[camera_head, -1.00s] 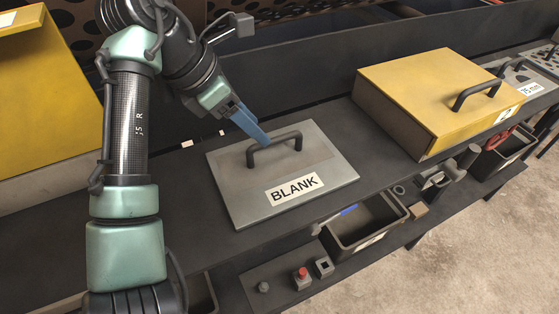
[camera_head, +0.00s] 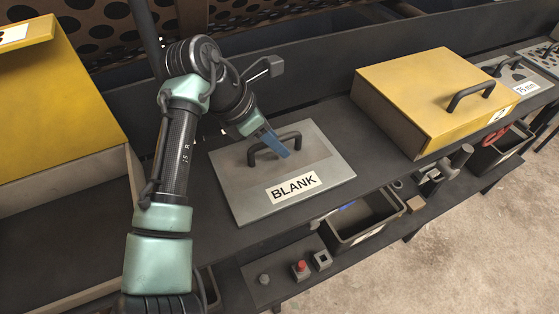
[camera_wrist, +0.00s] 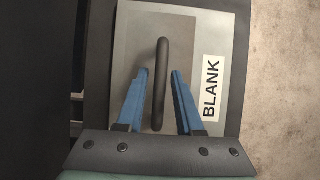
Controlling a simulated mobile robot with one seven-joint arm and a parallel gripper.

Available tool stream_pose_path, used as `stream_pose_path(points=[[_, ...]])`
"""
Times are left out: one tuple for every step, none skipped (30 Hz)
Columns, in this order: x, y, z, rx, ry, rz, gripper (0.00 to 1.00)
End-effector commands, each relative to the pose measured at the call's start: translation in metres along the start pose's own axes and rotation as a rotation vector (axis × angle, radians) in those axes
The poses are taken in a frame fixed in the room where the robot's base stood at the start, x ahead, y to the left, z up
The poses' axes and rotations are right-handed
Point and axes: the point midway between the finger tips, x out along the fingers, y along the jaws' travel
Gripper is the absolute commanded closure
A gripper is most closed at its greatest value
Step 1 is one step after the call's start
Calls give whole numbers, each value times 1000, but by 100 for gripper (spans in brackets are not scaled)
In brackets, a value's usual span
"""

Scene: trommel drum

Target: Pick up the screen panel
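The screen panel in front of me is a flat grey plate (camera_head: 235,195) labelled BLANK, with a dark arched handle (camera_head: 257,156). It lies on the dark bench. My gripper (camera_head: 275,148) is over the panel at the handle. In the wrist view my gripper (camera_wrist: 159,82) has its two blue fingers apart, one on each side of the handle (camera_wrist: 160,62), with gaps on both sides. The plate (camera_wrist: 142,25) fills the middle of that view. Whether the fingertips are down at handle height is hard to tell. Another handled panel, marked 75 mm (camera_head: 521,77), lies at the far right.
A yellow box (camera_head: 425,90) with a handle stands right of the panel. A larger yellow box (camera_head: 60,110) is at the left. A black bin (camera_head: 345,238) and a red button box (camera_head: 301,270) are on the lower shelf. A dark wall (camera_head: 330,75) runs behind the bench.

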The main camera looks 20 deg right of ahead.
Motion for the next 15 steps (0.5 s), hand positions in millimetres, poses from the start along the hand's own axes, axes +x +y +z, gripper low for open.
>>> stream_pose_path(points=[[0,0,0,0,0,0,75],[0,0,0,0,0,0,81],[0,0,0,0,0,0,88],[0,0,0,0,0,0,93],[0,0,0,0,0,0,99],[0,0,0,0,0,0,100],[0,0,0,0,0,0,100],[0,0,0,0,0,0,100],[0,0,0,0,0,0,100],[0,0,0,0,0,0,100],[0,0,0,0,0,0,100],[-1,0,0,0,0,0,100],[-1,0,0,0,0,0,100],[-1,0,0,0,0,0,100],[-1,0,0,1,0,0,100]])
